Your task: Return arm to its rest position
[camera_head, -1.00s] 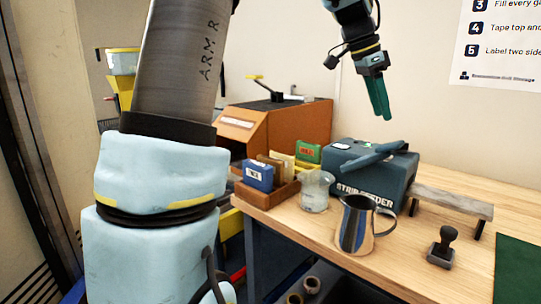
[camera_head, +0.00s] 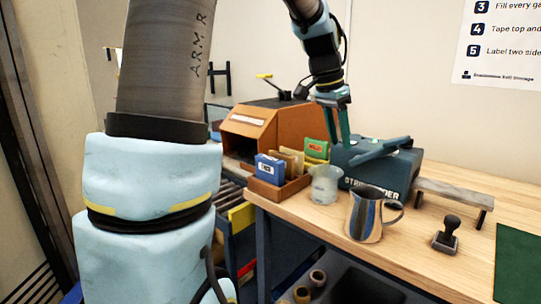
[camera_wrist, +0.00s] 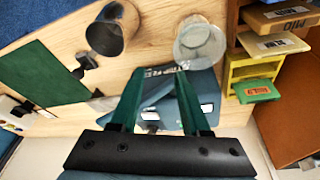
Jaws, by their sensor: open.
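My gripper (camera_head: 338,128) hangs from my arm above the back of the workbench, in front of the orange-brown machine and at the left end of the blue-grey strip feeder (camera_head: 400,170). Its two green fingers point down and are apart, with nothing between them. In the wrist view my gripper (camera_wrist: 160,95) shows its fingers spread over the strip feeder (camera_wrist: 205,82), which lies beyond them. I cannot tell how far above it they are.
A clear beaker (camera_head: 325,186), a steel jug (camera_head: 364,216) and a tray of boxes (camera_head: 266,190) stand near the bench's front edge. A stamp (camera_head: 446,236), a small raised shelf (camera_head: 452,190) and a green mat (camera_head: 516,262) are at right. The orange-brown machine (camera_head: 280,125) stands behind.

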